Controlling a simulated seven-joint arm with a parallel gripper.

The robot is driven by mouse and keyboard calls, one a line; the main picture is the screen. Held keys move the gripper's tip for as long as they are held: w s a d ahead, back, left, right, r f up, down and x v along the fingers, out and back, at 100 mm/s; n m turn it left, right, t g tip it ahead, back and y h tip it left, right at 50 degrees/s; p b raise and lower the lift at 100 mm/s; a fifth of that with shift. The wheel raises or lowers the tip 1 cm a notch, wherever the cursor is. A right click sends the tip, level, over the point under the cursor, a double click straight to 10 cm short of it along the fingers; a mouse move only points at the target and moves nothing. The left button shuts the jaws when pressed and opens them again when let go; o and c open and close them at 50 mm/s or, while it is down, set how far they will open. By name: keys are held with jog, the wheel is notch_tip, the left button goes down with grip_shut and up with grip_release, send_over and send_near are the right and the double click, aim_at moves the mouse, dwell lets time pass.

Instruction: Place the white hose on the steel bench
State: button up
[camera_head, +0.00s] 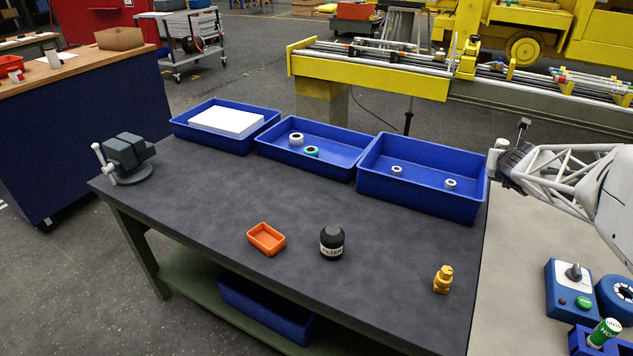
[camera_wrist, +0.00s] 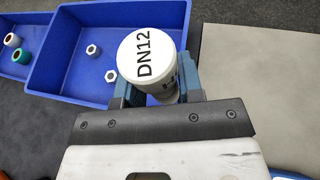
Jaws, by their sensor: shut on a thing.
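My gripper (camera_wrist: 160,88) is shut on a white cylinder (camera_wrist: 150,55) marked DN12, which I take to be the white hose. Its round labelled end faces the wrist camera and hides most of its length. In the head view my gripper (camera_head: 503,165) is at the right, beside the right end of the blue bins and above the border between two surfaces. One is a bench with a dark grey top (camera_head: 210,190) and green legs; the other is a pale grey top (camera_head: 515,250) at the right. I cannot tell which is the steel bench.
Blue bins (camera_head: 420,200) line the dark bench's back edge, holding rings, nuts and white sheets. A vise (camera_head: 127,158), orange tray (camera_head: 266,238), black filter (camera_head: 332,242) and brass fitting (camera_head: 443,279) stand on it. A blue control box (camera_head: 570,290) sits at right.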

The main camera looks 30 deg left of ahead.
jog(key=s+a+f+n+g+y, duration=0.2)
jog(key=s+a+n+y, duration=0.1)
jog(key=a, duration=0.6)
jog(key=s+a+f+n+g+y, duration=0.2)
jog(key=a, duration=0.7)
jog(key=s+a+f+n+g+y, duration=0.1)
jog(key=s+a+f+n+y, duration=0.2)
jog(key=a, duration=0.6)
jog(key=s+a+f+n+g+y, duration=0.1)
jog(key=s+a+f+n+g, duration=0.2)
jog(key=s+a, duration=0.5)
jog(key=s+a+f+n+g+y, duration=0.1)
jog(key=s+a+f+n+g, duration=0.2)
jog(key=s+a, duration=0.6)
jog(key=shift+a+n+g, duration=0.5)
jog(key=shift+a+g, duration=0.05)
jog(key=shift+g, duration=0.45)
jog(key=w+a, duration=0.3)
jog(key=w, duration=0.1)
jog(key=w+a+f, duration=0.1)
jog(key=w+a, duration=0.6)
jog(key=w, duration=0.1)
jog(key=shift+a+f, duration=0.25)
jog(key=shift+a, duration=0.15)
jog(key=shift+f, duration=0.15)
jog(key=shift+f, duration=1.65)
